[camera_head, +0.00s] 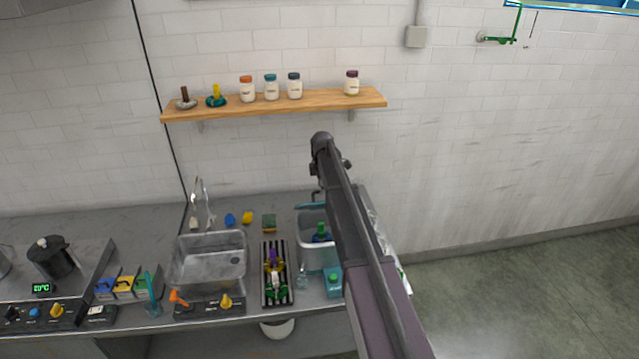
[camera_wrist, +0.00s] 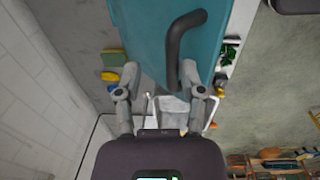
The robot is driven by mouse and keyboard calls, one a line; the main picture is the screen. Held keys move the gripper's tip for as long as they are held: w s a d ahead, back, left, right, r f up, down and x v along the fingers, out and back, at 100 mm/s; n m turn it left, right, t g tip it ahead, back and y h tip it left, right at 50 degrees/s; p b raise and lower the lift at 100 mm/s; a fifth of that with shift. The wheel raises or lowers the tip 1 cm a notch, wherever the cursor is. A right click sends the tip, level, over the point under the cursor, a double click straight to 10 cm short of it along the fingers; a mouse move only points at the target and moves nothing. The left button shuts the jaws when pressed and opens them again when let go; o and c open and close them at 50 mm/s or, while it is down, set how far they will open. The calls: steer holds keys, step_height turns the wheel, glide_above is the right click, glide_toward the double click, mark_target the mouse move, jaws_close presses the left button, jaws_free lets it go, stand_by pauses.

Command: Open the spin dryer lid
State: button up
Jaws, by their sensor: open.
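A teal lid-like panel (camera_wrist: 145,30) fills the upper middle of the wrist view. A dark curved handle (camera_wrist: 175,45) runs along it. My gripper (camera_wrist: 160,80) is open and empty. Its two fingers stand apart over the panel's lower end, with the handle's lower end between them in the picture; I cannot tell whether they touch. In the head view a pale tub (camera_head: 309,258), probably the spin dryer, stands at the counter's right end. A thin teal edge (camera_head: 310,206) shows at its back. My arm hides the tub's right side, and I cannot make out the gripper there.
A metal sink (camera_head: 208,262) and a dark rack (camera_head: 265,290) with coloured items stand left of the tub. A teal bottle (camera_head: 333,285) is close in front. A wooden shelf (camera_head: 280,105) with jars hangs above. Open floor (camera_head: 520,285) lies to the right.

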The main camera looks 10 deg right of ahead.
steer(key=s+f+b, duration=0.9)
steer(key=f, duration=0.1)
steer(key=shift+a+f+b, duration=0.15)
steer(key=shift+a+b, duration=0.2)
steer(key=shift+a, duration=0.1)
steer(key=shift+s, duration=0.1)
stand_by(0.4)
steer(key=shift+s+a+f+m, duration=0.1)
steer(key=shift+s+m, duration=0.2)
steer(key=shift+s, duration=0.35)
steer(key=s+a+f+m+b, duration=0.1)
steer(key=s+a+m, duration=0.1)
steer(key=s+m, duration=0.6)
steer(key=s+a+f+m+b, duration=0.1)
steer(key=s+a+m, duration=0.2)
steer(key=s+m, duration=0.5)
steer(key=s, duration=1.2)
steer(key=shift+a+m+g, duration=0.25)
steer(key=shift+m+g, duration=0.05)
steer(key=shift+g, duration=0.1)
